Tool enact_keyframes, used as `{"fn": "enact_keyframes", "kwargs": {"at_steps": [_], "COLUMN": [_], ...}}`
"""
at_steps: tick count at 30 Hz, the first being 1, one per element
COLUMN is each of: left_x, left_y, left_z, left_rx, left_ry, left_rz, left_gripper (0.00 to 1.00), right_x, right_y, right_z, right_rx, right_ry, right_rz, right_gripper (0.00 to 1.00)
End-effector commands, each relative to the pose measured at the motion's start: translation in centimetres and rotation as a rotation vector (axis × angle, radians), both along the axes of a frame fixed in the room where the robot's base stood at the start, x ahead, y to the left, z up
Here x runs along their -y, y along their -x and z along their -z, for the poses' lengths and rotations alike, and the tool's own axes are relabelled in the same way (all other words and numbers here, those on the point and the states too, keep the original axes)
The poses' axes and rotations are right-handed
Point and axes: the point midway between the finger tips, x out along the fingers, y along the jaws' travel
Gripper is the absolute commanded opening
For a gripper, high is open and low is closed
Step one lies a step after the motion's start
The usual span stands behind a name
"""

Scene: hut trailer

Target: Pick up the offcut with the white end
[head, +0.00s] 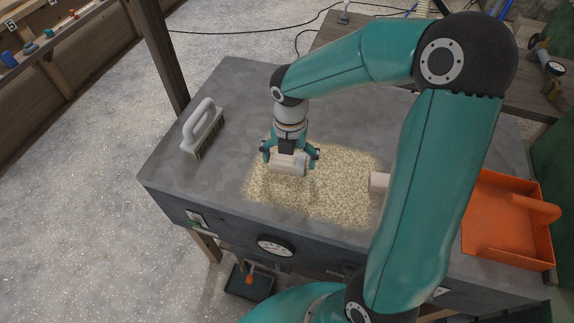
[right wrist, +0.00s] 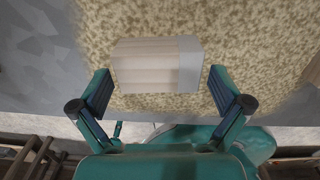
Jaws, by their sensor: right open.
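A pale wooden offcut (head: 288,168) lies on the sawdust patch of the grey bench top, below my right gripper (head: 291,154). In the right wrist view the offcut (right wrist: 145,66) shows wood grain and a whitish end (right wrist: 189,65) on the right. My right gripper is open, its fingertips to either side of the offcut and pointing down at it. A gap shows between each finger and the block, and nothing is gripped. A second pale block (head: 378,182) lies on the right edge of the sawdust, partly hidden by my right arm. My left gripper is not in view.
A brush with a grey handle (head: 203,120) stands on the bench's left part. An orange dustpan (head: 510,225) is at the right. The sawdust (head: 335,195) spreads around the offcut.

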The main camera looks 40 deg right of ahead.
Motion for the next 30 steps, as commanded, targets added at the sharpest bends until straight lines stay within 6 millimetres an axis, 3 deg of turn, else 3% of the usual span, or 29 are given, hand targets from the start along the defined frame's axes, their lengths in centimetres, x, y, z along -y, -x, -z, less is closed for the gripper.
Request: {"fn": "enact_keyframes", "kwargs": {"at_steps": [4,12,21,30], "left_x": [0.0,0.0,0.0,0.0], "left_y": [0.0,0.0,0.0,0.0], "left_z": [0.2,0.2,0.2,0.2], "left_rx": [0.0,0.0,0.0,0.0], "left_ry": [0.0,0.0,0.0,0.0], "left_rz": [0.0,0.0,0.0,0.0], "left_gripper": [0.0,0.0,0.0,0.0], "right_x": [0.0,0.0,0.0,0.0], "right_y": [0.1,0.0,0.0,0.1], "right_z": [1.7,1.9,1.9,1.8], "right_rx": [-0.002,0.001,-0.001,0.0], "right_ry": [-0.001,-0.001,-0.001,0.0], "right_rz": [0.001,0.001,0.001,0.001], "right_gripper": [1.0,1.0,0.5,0.47]}}
